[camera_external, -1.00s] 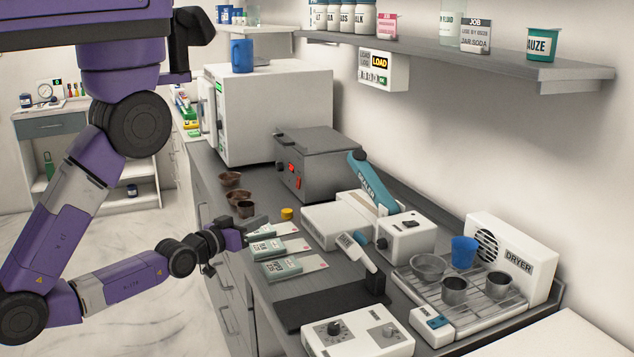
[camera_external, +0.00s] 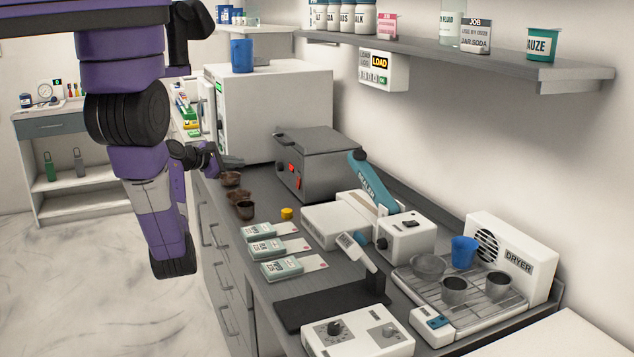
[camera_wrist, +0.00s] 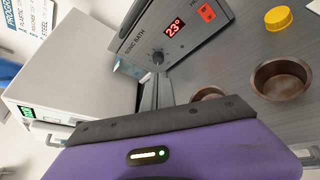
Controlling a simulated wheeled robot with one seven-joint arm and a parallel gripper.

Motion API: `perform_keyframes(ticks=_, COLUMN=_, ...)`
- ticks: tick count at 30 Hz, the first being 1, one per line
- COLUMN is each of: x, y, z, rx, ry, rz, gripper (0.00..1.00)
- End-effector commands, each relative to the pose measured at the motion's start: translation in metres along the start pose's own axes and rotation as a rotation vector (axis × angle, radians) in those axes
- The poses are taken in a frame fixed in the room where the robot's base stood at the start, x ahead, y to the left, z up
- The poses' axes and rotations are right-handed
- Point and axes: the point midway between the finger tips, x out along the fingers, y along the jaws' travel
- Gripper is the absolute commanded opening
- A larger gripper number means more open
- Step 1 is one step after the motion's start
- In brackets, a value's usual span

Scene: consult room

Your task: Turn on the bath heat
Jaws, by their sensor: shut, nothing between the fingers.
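The grey sonic bath (camera_external: 318,160) stands on the counter with its lid down. In the wrist view its front panel shows a knob (camera_wrist: 158,57), a red display (camera_wrist: 175,27) reading 23° and an orange-red heat switch (camera_wrist: 205,11) with a partly cut-off label. The switch is a small red spot in the external view (camera_external: 296,182). My gripper (camera_external: 236,162) is shut and empty, left of the bath and in front of the white cabinet, apart from the panel. Its purple body fills the bottom of the wrist view.
Brown cups (camera_external: 243,209) and a yellow cap (camera_external: 287,213) sit on the counter before the bath. The white cabinet (camera_external: 270,115) stands behind it. Green-white packs (camera_external: 267,248), a white sealer (camera_external: 335,226) and a dryer rack (camera_external: 470,300) lie nearer the camera.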

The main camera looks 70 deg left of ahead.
Motion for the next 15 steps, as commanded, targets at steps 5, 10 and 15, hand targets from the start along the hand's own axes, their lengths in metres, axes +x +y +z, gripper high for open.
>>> perform_keyframes(ticks=5, x=-0.002, y=-0.055, z=0.018, rx=-0.377, ry=-0.079, rz=-0.271, gripper=0.0)
perform_keyframes(ticks=10, x=-0.009, y=-0.078, z=0.025, rx=-0.533, ry=-0.061, rz=-0.377, gripper=0.0)
perform_keyframes(ticks=15, x=-0.002, y=-0.081, z=0.025, rx=-0.567, ry=-0.052, rz=-0.382, gripper=0.0)
